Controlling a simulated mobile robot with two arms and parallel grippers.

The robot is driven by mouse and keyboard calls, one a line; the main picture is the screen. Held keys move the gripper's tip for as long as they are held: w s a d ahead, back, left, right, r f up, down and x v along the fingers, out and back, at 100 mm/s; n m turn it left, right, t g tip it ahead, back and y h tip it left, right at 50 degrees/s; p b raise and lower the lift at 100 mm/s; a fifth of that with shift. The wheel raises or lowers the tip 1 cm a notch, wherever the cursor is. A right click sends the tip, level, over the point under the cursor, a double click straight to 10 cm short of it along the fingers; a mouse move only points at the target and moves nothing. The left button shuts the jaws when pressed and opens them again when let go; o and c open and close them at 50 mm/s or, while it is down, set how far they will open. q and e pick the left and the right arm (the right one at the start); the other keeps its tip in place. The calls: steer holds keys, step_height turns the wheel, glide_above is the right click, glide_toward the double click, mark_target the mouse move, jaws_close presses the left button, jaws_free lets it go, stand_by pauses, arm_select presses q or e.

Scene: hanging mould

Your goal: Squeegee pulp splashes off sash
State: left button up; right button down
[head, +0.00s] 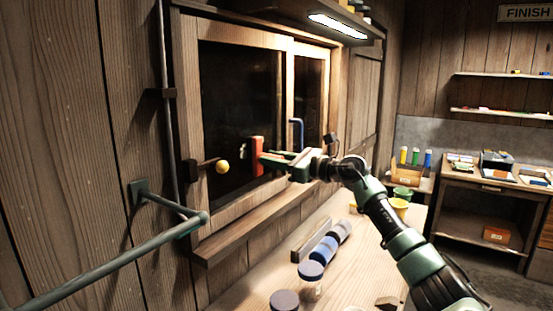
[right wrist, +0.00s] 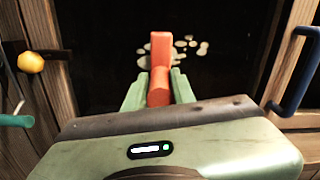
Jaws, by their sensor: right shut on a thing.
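The sash (head: 232,85) is a dark pane in a wooden frame on the left wall. Pale pulp splashes (right wrist: 188,44) spot the dark pane in the right wrist view; in the head view only a small pale patch (head: 242,151) shows. My right gripper (head: 268,160) is shut on the orange-red squeegee (head: 257,156), which stands upright in front of the pane. In the right wrist view the squeegee (right wrist: 160,50) covers part of the splashes; I cannot tell whether it touches the glass. My left gripper is not in view.
A yellow knob (head: 222,167) sticks out left of the squeegee, and a blue handle (head: 298,134) is to its right. A wooden sill (head: 245,235) juts out below. The workbench (head: 345,265) holds jars and blocks. A green rail (head: 110,258) crosses the lower left.

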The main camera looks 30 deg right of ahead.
steer(key=shift+w+d+r+p, duration=0.15)
steer(key=shift+d+r+p, duration=0.15)
steer(key=shift+r+p, duration=0.25)
steer(key=w+d+p, duration=0.2)
steer(key=w+d, duration=0.1)
steer(key=d, duration=0.4)
stand_by(1.4)
steer(key=shift+s, duration=0.1)
